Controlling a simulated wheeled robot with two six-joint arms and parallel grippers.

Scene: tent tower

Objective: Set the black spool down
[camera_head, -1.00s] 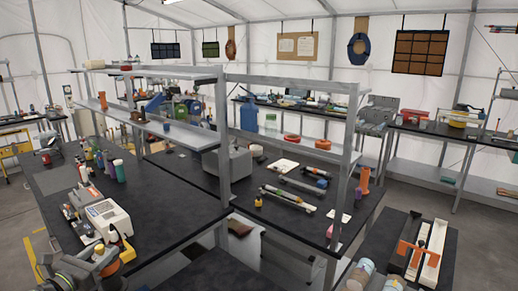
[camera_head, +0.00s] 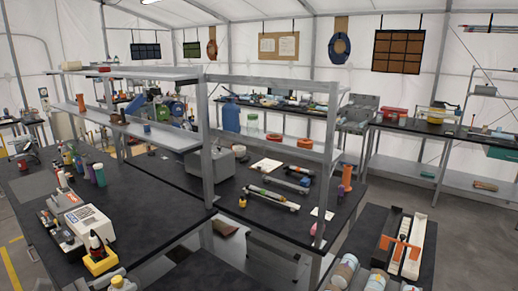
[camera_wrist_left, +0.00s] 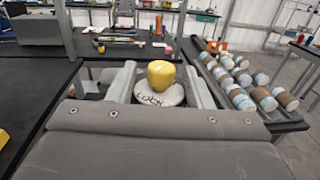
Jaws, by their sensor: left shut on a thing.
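My left gripper (camera_wrist_left: 158,82) is shut on a yellow-topped thing (camera_wrist_left: 161,74) with a pale round body marked "LOCK". It sits upright between the two grey fingers. It does not look like a black spool, and its lower part is hidden. What looks like the same yellow top shows at the bottom left edge of the head view (camera_head: 119,283), in front of the near-left bench (camera_head: 150,225). I cannot pick out a black spool in either view. My right gripper is not in view.
A white boxy device (camera_head: 90,226) and a yellow holder with a bottle (camera_head: 101,262) stand on the near-left bench. Several jars (camera_wrist_left: 240,100) lie on the right table in the wrist view. The bench's front right part is clear.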

